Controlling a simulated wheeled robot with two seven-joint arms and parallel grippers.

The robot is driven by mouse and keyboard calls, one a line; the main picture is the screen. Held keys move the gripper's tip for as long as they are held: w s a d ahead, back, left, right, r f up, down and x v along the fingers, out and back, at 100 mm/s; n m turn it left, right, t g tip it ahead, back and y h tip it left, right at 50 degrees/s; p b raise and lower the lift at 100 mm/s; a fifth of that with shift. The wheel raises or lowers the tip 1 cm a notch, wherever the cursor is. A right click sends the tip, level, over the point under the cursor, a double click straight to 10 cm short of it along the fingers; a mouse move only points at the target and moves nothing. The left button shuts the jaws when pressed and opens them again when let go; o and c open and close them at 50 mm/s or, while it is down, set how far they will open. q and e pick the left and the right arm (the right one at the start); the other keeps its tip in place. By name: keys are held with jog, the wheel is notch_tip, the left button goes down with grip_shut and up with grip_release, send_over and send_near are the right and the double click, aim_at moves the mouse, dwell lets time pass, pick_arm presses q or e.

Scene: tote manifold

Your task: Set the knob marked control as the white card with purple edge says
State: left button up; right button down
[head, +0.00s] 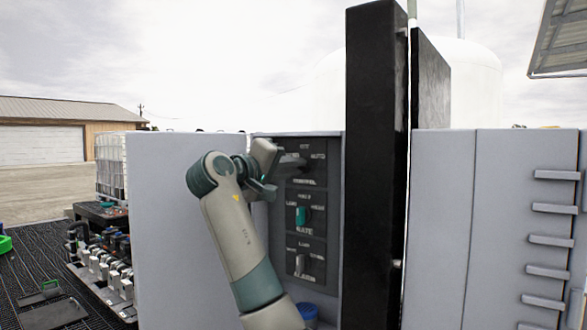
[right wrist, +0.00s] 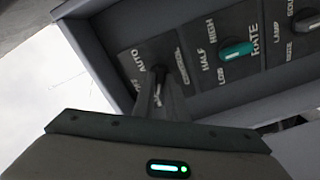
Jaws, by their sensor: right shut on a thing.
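The control knob (right wrist: 159,71) is a dark knob on the top dark plate of the panel, in the cabinet. Its plate (head: 318,176) reads AUTO at right and CONTROL below; the top label is too blurred to read and the left one is hidden by my gripper. My right gripper (head: 276,168) reaches the plate from the left and is shut on the knob; its fingers (right wrist: 160,92) also show in the right wrist view. They cover much of the knob, so I cannot tell its pointing. The white card with purple edge and my left gripper are not in view.
Below are the rate plate with a teal knob (head: 301,215) and the alarm plate with a grey knob (head: 299,263). A tall black panel (head: 374,170) stands just right of the plates. A blue-topped container (head: 307,311) is below. Pipework (head: 100,262) lies at left.

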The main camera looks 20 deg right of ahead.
jog(key=m+b, duration=0.5)
jog(key=shift+f, duration=0.25)
jog(key=m+b, duration=0.1)
jog(key=m, duration=0.2)
jog(key=shift+r+m+b, duration=0.1)
jog(key=shift+m+b, duration=0.3)
jog(key=shift+m, duration=1.3)
jog(key=c, duration=1.8)
grip_release()
jog(key=shift+a, duration=0.15)
